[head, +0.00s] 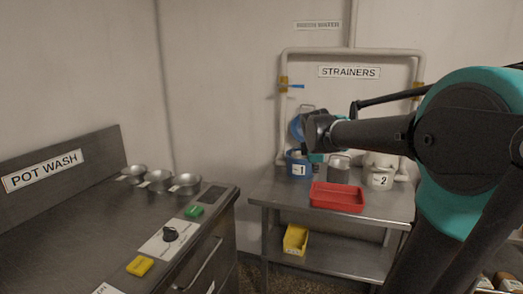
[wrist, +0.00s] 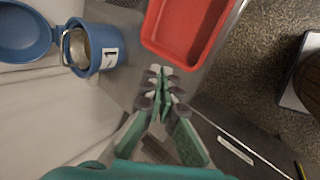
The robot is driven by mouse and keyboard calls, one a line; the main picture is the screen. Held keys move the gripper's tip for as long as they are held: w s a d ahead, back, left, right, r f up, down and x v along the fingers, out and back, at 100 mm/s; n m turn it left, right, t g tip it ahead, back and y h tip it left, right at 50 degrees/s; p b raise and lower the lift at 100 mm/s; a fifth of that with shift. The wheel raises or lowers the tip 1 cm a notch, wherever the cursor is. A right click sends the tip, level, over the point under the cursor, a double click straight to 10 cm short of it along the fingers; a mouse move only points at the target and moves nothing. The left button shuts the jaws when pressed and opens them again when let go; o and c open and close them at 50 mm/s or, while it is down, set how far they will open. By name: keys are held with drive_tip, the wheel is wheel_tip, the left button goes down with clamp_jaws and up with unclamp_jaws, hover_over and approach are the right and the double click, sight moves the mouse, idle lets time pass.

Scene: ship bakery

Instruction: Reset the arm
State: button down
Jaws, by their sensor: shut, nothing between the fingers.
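My gripper (wrist: 162,82) shows in the wrist view with its fingers together and nothing between them. In the head view my arm reaches in from the right, and its wrist end is in front of the strainer table, near the blue container. The gripper's fingertips are hard to make out there. In the wrist view the fingers are above the table, beside the near corner of the red tray.
A steel table (head: 262,196) carries a blue container marked 1 (head: 299,170), a red tray (head: 337,197) and a pale container marked 2 (head: 380,179). A yellow bin (head: 295,240) sits on the lower shelf. The pot wash counter (head: 85,225) is at left, with several small pans.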

drive_tip(key=s+f+m+g+y, duration=0.2)
drive_tip(key=s+f+m, duration=1.4)
drive_tip(key=s+f, duration=0.7)
drive_tip(key=s, duration=0.3)
drive_tip(key=shift+a+f, duration=0.2)
drive_tip(key=shift+f, duration=0.2)
drive_tip(key=c, duration=2.2)
unclamp_jaws()
